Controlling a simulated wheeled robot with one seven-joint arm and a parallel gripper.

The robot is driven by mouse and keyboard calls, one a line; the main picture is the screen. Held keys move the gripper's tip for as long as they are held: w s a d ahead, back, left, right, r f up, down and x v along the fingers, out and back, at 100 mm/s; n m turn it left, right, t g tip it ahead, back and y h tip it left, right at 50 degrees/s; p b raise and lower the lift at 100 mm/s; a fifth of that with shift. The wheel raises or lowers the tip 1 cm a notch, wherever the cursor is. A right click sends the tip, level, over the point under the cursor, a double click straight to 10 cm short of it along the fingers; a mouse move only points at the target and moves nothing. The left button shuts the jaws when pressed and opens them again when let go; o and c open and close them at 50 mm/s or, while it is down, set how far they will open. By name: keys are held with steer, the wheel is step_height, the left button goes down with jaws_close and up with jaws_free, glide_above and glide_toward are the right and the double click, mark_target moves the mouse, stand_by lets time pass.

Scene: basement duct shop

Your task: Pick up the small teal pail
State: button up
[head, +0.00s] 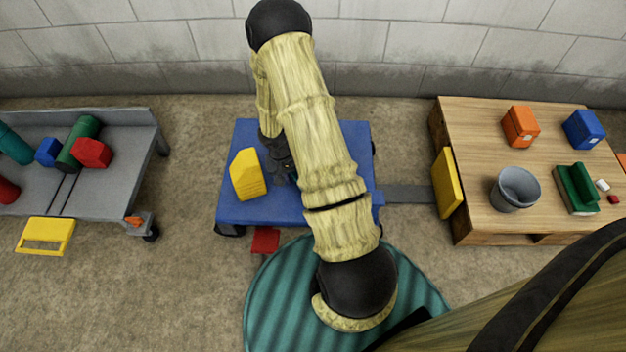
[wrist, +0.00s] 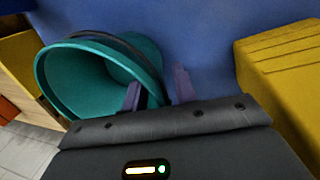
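The teal pail (wrist: 62,88) shows in the wrist view, left of centre, with its round mouth turned toward the camera and a dark band, perhaps its handle, near the top. In the head view my arm hides it. My gripper (wrist: 157,80) has its two purple fingers apart. The left finger shows against the pail's inside and the right one just past its right edge, so the pail's wall seems to lie between them; contact cannot be told. In the head view my gripper (head: 283,168) is low over the blue cart (head: 240,207), mostly behind the arm.
A yellow block (head: 248,177) stands on the cart, left of my gripper; the wrist view shows it close at right (wrist: 285,75). A wooden pallet table (head: 470,140) at right holds a grey bucket (head: 515,190) and several blocks. A grey trolley (head: 110,190) stands at left.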

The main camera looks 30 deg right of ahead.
steer(key=shift+c, duration=0.2)
jaws_close()
step_height(320, 180, up, 10)
steer(key=p, duration=0.6)
